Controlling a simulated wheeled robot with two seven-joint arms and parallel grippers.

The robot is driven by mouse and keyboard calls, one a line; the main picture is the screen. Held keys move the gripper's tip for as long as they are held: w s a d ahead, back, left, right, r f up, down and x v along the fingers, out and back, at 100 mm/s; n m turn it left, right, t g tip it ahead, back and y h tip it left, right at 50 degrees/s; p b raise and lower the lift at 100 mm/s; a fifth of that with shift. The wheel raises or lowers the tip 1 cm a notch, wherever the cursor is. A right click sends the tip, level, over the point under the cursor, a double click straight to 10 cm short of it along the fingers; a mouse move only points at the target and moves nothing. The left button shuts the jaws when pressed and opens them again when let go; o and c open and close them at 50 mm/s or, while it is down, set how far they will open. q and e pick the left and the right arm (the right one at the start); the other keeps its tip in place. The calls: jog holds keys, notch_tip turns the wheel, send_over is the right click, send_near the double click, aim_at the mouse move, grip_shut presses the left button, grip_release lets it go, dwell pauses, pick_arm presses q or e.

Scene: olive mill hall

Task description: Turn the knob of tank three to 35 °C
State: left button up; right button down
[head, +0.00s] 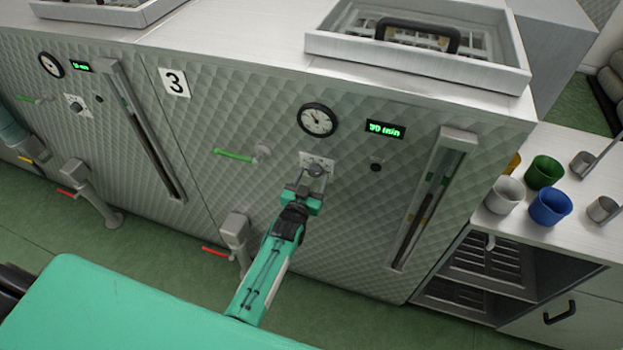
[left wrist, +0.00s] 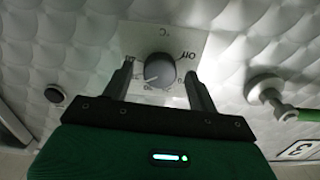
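Tank three carries a plate with a black 3 (head: 174,82) on its quilted metal front. Its round grey knob (head: 316,169) sits on a small white plate below the dial gauge. In the left wrist view the knob (left wrist: 160,70) shows on the plate marked °C and Off. A pale mark shows at the knob's lower left; the small figures around it are too blurred to read surely. My left gripper (head: 313,177) is at the knob. In the wrist view its fingers (left wrist: 162,84) stand apart on either side of the knob, with gaps visible. My right gripper is out of view.
Above the knob are a round gauge (head: 318,120) and a green display (head: 385,130). A green-handled valve (head: 236,155) is at left, a red-handled outlet (head: 217,251) below. A sight tube (head: 432,200) is at right. Cups, including a blue one (head: 550,206), stand on the right counter.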

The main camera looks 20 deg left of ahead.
pick_arm(q)
jog(key=s+b, duration=0.4)
jog(key=s, duration=0.9)
jog(key=shift+s+a, duration=0.2)
jog(key=shift+s, duration=0.2)
jog(key=s+f+g, duration=0.3)
jog(key=s+f, duration=0.2)
jog(key=f, duration=0.7)
jog(key=s+d+f+m+g, duration=0.1)
jog(key=s+f+g, duration=0.3)
jog(key=f, duration=0.7)
jog(key=s+f+g, duration=0.2)
jog(key=s+f, duration=0.4)
jog(key=f, duration=0.6)
jog(key=s+a+f+g, duration=0.2)
jog(key=s+f, duration=0.3)
jog(key=s, duration=0.4)
jog(key=s+a+f+g, duration=0.3)
jog(key=s+f, duration=0.3)
jog(key=s, duration=0.4)
jog(key=s+a+f+g, duration=0.2)
jog(key=s+f, duration=0.3)
jog(key=s, duration=0.5)
jog(key=shift+a+f+g+y+b, duration=0.15)
jog(key=shift+a+g+y+b, duration=0.2)
jog(key=shift+g, duration=0.15)
